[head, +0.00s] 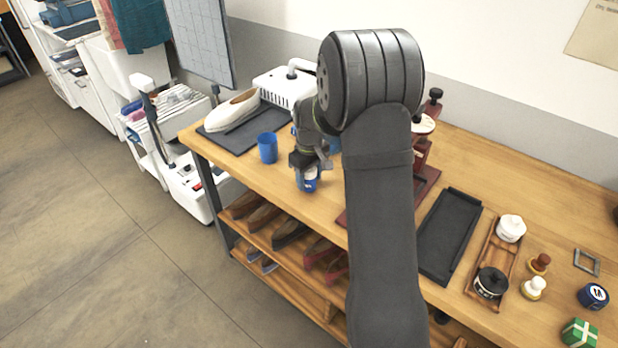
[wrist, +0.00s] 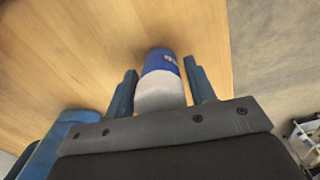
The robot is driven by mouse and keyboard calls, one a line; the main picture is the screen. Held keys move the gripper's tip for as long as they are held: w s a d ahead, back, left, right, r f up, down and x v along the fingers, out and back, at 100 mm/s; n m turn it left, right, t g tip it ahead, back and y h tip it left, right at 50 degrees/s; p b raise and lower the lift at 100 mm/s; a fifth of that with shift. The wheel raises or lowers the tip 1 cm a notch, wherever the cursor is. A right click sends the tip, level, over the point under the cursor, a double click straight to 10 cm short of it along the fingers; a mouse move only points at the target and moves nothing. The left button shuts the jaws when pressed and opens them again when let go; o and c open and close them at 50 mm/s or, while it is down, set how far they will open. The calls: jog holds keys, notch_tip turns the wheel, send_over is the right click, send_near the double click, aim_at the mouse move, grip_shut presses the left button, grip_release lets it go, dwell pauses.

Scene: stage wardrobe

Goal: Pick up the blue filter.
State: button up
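A short blue cylinder with a pale top and a small label, which I take for the blue filter (head: 307,185), stands near the front edge of the wooden table. My gripper (head: 312,163) is just above it, pointing down, and partly covers it. In the wrist view the blue filter (wrist: 162,62) lies between my two fingers (wrist: 160,78), which are apart with a narrow gap visible on each side of it. My gripper looks open. The filter's far side is hidden.
A blue cup (head: 267,147) stands to the left of my gripper. A dark mat (head: 237,137) with a pale shoe (head: 232,110) lies farther left. A dark red press (head: 422,155) and a black tray (head: 447,232) are to the right. Shoes fill the shelf below.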

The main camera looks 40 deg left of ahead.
jog(key=c, duration=0.7)
jog(key=shift+o, duration=0.2)
